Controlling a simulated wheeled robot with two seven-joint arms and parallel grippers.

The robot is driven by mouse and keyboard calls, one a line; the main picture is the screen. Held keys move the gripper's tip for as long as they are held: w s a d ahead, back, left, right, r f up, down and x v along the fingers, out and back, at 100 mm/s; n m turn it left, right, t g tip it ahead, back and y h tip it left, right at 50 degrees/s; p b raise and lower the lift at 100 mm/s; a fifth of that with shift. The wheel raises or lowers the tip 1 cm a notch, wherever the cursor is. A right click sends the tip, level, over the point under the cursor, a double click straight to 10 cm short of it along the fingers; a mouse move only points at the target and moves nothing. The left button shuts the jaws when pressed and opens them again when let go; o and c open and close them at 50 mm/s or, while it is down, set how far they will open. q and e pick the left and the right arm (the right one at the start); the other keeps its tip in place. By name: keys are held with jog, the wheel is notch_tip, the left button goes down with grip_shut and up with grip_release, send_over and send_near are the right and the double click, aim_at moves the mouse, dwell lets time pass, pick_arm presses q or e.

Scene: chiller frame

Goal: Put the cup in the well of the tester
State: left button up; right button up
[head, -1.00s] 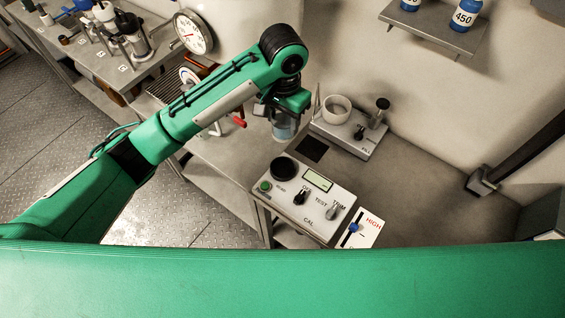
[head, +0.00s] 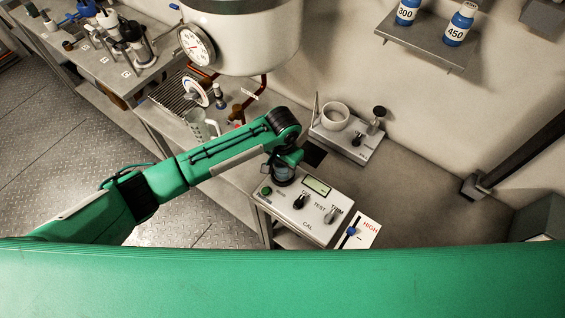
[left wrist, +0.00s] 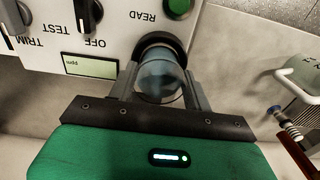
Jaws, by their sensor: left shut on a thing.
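The tester (head: 315,207) is a pale box with a small display, knobs and a green READ button; it also shows in the left wrist view (left wrist: 105,25). My left gripper (head: 284,176) points down over the well's side of the tester. In the left wrist view its fingers (left wrist: 161,78) are shut on the clear bluish cup (left wrist: 160,80). The cup's far end lines up with the dark round well (left wrist: 163,40), whose rim shows just beyond it. How far the cup sits in the well cannot be told. The right gripper is out of view.
A grey device with a white bowl (head: 335,116) stands behind the tester. A HIGH slider card (head: 358,230) lies at its right. A clear jug (head: 200,125) and a tank with a dial (head: 196,45) are at the back left.

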pick_arm(q)
jog(key=shift+f, duration=0.15)
jog(key=o, duration=1.1)
jog(key=shift+c, duration=0.2)
notch_tip(320, 180, up, 12)
jog(key=b, duration=0.3)
